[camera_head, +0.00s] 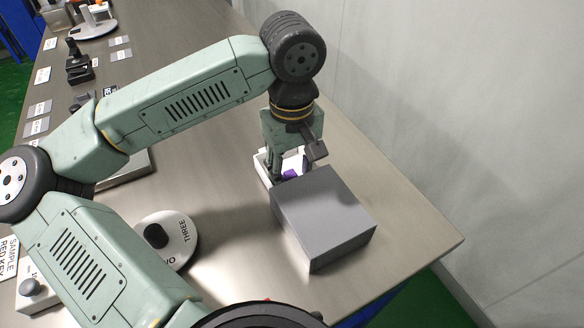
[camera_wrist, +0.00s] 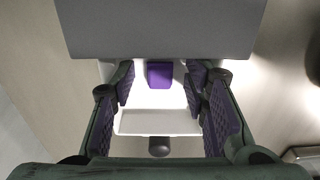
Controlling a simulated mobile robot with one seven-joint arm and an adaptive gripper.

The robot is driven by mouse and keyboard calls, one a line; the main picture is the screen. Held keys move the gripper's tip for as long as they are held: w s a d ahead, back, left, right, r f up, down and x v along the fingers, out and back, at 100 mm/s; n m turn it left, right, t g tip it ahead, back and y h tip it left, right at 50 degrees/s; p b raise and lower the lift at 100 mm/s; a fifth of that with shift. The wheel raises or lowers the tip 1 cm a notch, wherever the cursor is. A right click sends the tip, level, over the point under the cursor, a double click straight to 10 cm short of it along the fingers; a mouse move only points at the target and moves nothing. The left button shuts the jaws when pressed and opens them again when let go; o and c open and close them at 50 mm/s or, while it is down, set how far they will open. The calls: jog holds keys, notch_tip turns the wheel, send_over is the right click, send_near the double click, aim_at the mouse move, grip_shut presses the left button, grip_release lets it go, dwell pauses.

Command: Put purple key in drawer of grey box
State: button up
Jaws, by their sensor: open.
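The grey box (camera_head: 325,212) stands on the table, and its side also shows at the top of the wrist view (camera_wrist: 165,30). Its white drawer (camera_head: 262,170) is pulled out; in the wrist view the drawer (camera_wrist: 160,123) has a dark round knob (camera_wrist: 158,147) at its front. The purple key (camera_head: 291,174) shows as a small purple block (camera_wrist: 160,75) within the drawer's outline, close to the box. My gripper (camera_wrist: 160,88) is open above the drawer, its purple-padded fingers on either side of the key and apart from it. In the head view my gripper (camera_head: 289,168) partly hides the drawer.
A round white dial (camera_head: 180,240) marked THREE with a black knob stands left of the box. Several label cards and a black device (camera_head: 78,65) lie along the far left. A pale wall (camera_head: 440,120) rises behind the table's right edge.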

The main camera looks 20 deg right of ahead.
aim_at(292, 176)
notch_tip(292, 176, up, 12)
jog(key=shift+r+b, duration=0.15)
jog(key=shift+b, duration=0.25)
jog(key=shift+c, duration=0.3)
dwell(0.9)
